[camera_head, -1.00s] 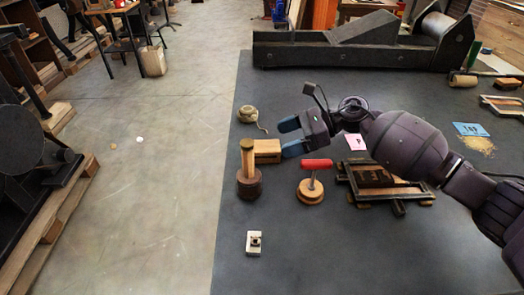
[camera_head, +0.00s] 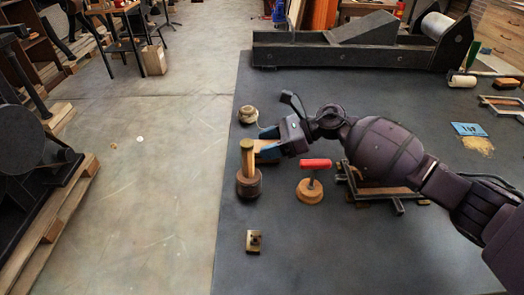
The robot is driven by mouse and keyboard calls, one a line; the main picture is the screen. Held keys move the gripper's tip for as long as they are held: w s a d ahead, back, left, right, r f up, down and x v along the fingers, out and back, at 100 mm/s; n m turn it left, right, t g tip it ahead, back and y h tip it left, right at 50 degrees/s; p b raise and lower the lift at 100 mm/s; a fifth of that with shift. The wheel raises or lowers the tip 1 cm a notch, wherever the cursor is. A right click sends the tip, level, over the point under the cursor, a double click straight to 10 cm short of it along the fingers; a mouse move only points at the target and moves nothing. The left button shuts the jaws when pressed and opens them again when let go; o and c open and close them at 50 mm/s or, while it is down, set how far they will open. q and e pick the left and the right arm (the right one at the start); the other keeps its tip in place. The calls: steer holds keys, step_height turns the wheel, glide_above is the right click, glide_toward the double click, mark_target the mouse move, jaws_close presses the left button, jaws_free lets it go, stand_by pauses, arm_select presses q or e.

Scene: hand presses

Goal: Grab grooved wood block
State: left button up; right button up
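The light wood block (camera_head: 265,146) lies near the left edge of the dark table, just behind the dark wooden tool with an upright handle (camera_head: 249,177), which hides its left part. My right gripper (camera_head: 267,145) is at the block, its blue fingers apart with the block's right part between them. The fingers look open; whether they touch the block is hard to tell. Any groove is too small to make out. My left gripper is not in view.
A coiled round item (camera_head: 248,115) sits just behind the block. A small block (camera_head: 253,241) lies in front. A wooden frame (camera_head: 400,197) is partly under my arm.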

steer(key=shift+c, duration=1)
steer(key=shift+r, duration=0.1)
